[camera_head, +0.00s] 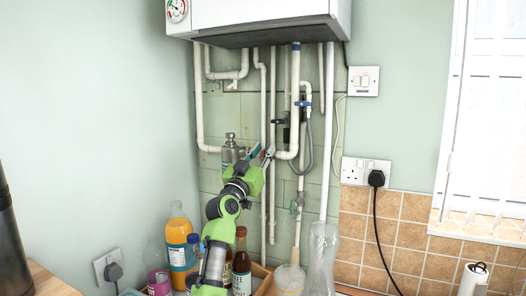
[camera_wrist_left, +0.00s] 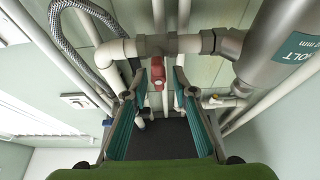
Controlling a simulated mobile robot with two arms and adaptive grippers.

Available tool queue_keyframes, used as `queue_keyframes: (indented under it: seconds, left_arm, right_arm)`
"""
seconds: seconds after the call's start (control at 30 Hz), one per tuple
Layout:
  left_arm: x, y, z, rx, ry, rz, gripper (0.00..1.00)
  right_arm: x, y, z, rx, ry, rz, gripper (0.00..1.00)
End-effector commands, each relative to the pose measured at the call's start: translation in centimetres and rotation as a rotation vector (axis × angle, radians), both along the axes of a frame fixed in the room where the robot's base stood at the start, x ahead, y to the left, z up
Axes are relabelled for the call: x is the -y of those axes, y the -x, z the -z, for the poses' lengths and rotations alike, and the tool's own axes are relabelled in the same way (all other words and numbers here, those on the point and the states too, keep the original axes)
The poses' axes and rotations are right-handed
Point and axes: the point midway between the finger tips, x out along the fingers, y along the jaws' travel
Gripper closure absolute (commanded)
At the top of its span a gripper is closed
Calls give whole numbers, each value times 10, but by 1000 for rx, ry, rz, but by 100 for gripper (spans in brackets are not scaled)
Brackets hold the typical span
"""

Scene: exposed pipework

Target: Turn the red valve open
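The red valve handle (camera_wrist_left: 157,71) hangs from a grey fitting on a white pipe in the left wrist view. It lies between the two fingertips of my left gripper (camera_wrist_left: 160,82), with a gap on each side. The gripper is open, with teal pads on its inner faces. In the head view my left gripper (camera_head: 261,158) reaches up to the pipes under the boiler, and I cannot make out the red handle clearly there. My right gripper is in neither view.
A white boiler (camera_head: 265,18) hangs above the pipes. A grey cylinder (camera_wrist_left: 285,50) is close beside the gripper. A grey braided hose (camera_head: 309,150) hangs to the right. Bottles, including an orange one (camera_head: 178,235), stand below near my arm.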

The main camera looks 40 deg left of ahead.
Motion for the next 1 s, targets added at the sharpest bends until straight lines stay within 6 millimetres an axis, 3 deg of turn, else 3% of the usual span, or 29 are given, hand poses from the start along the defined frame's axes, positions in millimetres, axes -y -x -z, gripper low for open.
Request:
queue_keyframes:
  seconds: [0.13, 0.2, 0.23, 0.67, 1.0]
  left_arm:
    - [0, 0, 0, 0, 0, 0, 78]
    - [0, 0, 0, 0, 0, 0, 96]
    - [0, 0, 0, 0, 0, 0, 100]
    - [0, 0, -2, 11, 38, 1, 100]
    - [-3, 1, -4, 78, 255, 2, 100]
  right_arm:
    - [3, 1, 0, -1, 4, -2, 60]
    - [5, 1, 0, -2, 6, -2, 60]
    - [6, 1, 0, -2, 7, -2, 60]
    - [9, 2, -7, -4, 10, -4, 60]
    - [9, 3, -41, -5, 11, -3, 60]
